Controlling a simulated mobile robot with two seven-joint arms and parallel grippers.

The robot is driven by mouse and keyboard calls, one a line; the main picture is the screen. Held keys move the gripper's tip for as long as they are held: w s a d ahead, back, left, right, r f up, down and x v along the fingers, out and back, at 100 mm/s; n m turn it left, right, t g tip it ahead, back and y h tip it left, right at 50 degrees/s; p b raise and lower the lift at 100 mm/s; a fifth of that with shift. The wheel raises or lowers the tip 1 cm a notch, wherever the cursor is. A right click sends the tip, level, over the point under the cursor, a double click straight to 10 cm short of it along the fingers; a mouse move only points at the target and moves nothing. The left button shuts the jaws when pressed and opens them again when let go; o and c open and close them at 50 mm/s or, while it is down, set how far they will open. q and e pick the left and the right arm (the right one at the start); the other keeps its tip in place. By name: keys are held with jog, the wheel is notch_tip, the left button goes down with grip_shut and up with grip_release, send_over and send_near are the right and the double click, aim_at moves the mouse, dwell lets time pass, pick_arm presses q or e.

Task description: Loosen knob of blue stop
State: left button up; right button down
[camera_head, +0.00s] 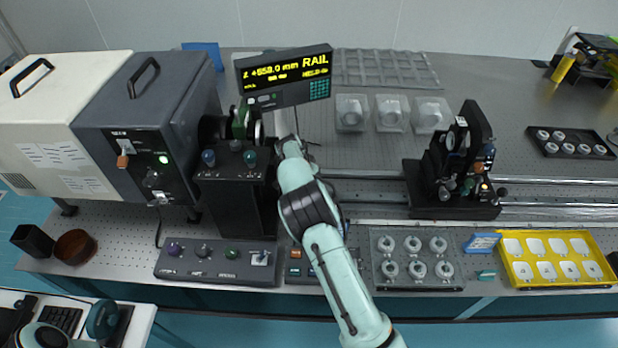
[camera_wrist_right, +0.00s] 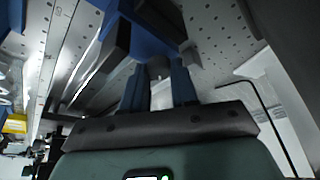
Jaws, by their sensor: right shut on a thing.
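The blue stop (camera_wrist_right: 152,42) shows at the top of the right wrist view, beside a metal rail with scale marks. My right gripper (camera_wrist_right: 158,78) has its two blue-grey fingers close around a small grey knob (camera_wrist_right: 158,66) at the near side of the blue body. The knob is mostly hidden between the fingers. In the head view my right arm reaches up past the black housing, and I cannot make out the blue stop or the fingertips there. My left gripper does not show; only teal parts of my own body appear at bottom left.
A black housing with knobs (camera_head: 238,200) stands left of my right arm. A display reading RAIL (camera_head: 285,76) stands close behind it. A black optical mount (camera_head: 460,160) sits on the rail at right. Control panels (camera_head: 215,262) and a yellow tray (camera_head: 506,272) line the front edge.

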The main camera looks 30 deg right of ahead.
jog(key=shift+w+m, duration=0.1)
jog(key=shift+m, duration=0.5)
jog(key=shift+g, duration=0.3)
jog(key=c, duration=0.9)
grip_release()
jog(key=shift+o, duration=0.2)
jog(key=v, duration=0.7)
jog(key=shift+r, duration=0.3)
jog(key=shift+a, duration=0.1)
